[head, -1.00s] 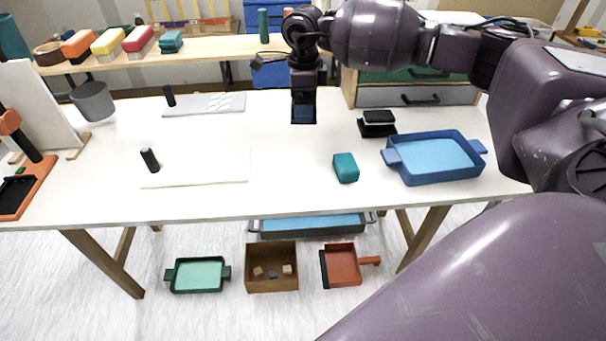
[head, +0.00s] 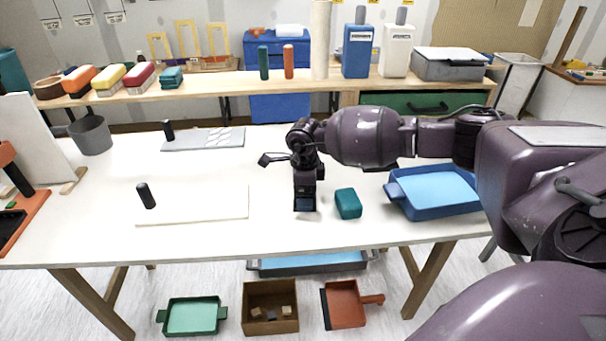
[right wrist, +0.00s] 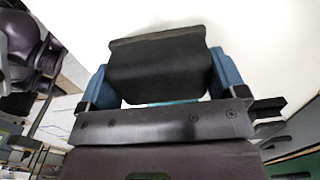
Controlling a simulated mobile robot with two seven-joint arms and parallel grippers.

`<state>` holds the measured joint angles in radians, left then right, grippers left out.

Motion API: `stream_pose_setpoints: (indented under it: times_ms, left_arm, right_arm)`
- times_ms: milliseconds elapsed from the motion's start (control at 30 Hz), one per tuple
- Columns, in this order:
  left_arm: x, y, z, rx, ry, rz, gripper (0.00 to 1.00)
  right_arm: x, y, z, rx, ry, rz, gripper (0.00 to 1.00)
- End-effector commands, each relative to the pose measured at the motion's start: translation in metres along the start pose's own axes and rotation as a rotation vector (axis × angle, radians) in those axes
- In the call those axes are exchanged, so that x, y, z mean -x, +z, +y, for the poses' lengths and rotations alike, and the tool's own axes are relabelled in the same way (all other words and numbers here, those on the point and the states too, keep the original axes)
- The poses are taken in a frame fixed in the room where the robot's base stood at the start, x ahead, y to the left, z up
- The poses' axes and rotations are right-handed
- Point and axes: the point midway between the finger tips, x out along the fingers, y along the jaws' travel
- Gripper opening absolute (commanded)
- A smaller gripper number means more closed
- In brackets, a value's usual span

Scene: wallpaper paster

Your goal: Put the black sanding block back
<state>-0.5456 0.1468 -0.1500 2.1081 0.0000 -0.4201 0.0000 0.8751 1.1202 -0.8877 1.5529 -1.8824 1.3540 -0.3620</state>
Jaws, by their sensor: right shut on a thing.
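My right gripper (head: 305,203) hangs over the middle of the white table, left of a teal block (head: 348,203), its jaws pointing down. In the right wrist view its blue fingers (right wrist: 160,78) are shut on the black sanding block (right wrist: 158,62), one on each side. In the head view the gripper hides most of the held block, and I cannot tell whether it touches the table. My left gripper is not in view.
A blue tray (head: 398,200) stands on the right. A white panel (head: 200,207) and a grey trowel plate (head: 205,140) lie on the left, near a grey bucket (head: 92,136). Coloured brushes stand on the back bench (head: 215,80). Bins sit under the table.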

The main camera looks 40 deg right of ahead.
Motion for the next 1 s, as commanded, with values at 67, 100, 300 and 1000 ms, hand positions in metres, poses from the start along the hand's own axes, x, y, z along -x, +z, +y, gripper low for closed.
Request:
stream_pose_setpoints:
  times_ms: [67, 100, 300, 1000]
  left_arm:
    - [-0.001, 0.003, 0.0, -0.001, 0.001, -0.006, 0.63]
    - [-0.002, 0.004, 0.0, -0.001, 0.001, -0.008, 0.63]
    - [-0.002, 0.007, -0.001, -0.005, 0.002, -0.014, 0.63]
    - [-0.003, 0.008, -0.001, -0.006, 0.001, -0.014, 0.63]
  right_arm:
    - [-0.015, 0.0, 0.001, -0.001, 0.003, 0.001, 0.66]
    - [-0.02, 0.0, 0.001, -0.001, 0.003, 0.001, 0.66]
    - [-0.033, 0.0, 0.0, 0.0, -0.001, 0.0, 0.66]
    - [-0.038, 0.0, 0.0, 0.0, -0.001, 0.0, 1.0]
